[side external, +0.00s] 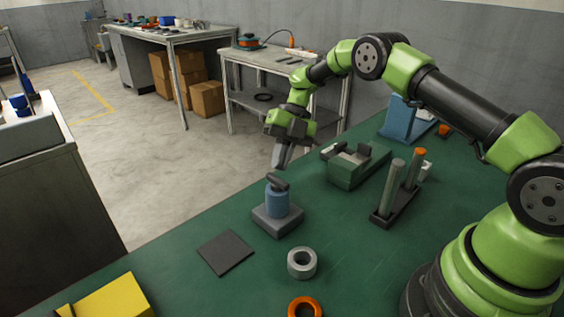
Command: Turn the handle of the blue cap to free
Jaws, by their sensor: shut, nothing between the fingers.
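The blue cap (277,201) stands upright on a grey square base (277,222) near the far edge of the green table. Its dark handle (278,182) lies across the top of the cap. My gripper (281,166) is just above the handle, pointing down, with its fingers shut. Nothing shows between the fingers. I cannot tell whether the fingertips touch the handle.
A dark square plate (226,252), a grey ring (302,262) and an orange ring (304,307) lie nearer on the green table (190,285). A green fixture (355,168) and a rack with upright rods (393,210) stand to the right. A yellow block (115,298) is front left.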

